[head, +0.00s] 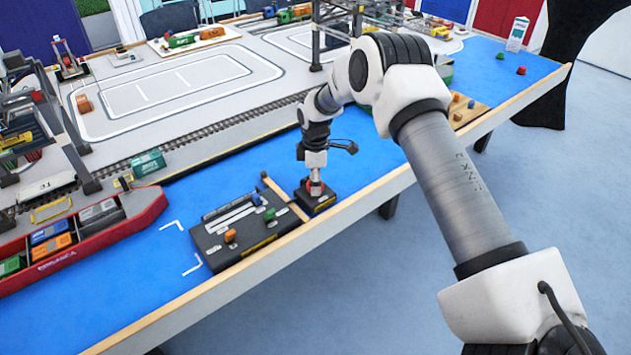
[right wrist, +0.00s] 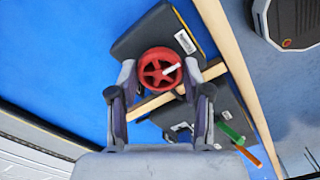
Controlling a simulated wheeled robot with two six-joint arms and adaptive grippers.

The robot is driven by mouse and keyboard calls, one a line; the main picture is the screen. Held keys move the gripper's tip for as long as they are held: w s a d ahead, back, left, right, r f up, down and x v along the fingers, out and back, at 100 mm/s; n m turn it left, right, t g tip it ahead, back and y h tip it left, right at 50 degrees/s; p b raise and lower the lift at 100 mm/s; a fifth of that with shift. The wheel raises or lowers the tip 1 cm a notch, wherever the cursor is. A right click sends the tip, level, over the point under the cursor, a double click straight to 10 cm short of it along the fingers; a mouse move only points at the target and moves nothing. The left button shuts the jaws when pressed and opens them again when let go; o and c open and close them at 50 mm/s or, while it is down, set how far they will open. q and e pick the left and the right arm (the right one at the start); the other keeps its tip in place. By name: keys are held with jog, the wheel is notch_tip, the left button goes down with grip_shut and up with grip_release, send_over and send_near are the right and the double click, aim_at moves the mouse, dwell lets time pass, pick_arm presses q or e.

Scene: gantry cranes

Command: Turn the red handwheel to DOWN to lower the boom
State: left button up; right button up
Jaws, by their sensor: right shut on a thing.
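The red handwheel (right wrist: 150,80) sits on a small black box (right wrist: 150,38) in the right wrist view. A white mark on the wheel points right and slightly up. A white label (right wrist: 186,42) is on the box beside the wheel; its text is too small to read. My right gripper (right wrist: 160,76) is shut on the handwheel, one finger at each side of the rim. In the head view my right gripper (head: 315,182) points down onto the black box (head: 316,203), and the wheel is mostly hidden beneath it. My left gripper is not in view.
A black control panel (head: 213,243) with orange and green levers lies left of the box, a wooden bar (head: 286,197) between them. A red ship (head: 90,255) with containers and a green container (head: 148,163) are further left. The table's wooden edge (head: 345,207) runs close in front.

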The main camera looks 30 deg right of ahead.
jog(key=shift+n, duration=0.3)
jog(key=shift+f, duration=0.1)
jog(key=o, duration=1.2)
jog(key=shift+c, duration=0.2)
notch_tip(320, 180, up, 12)
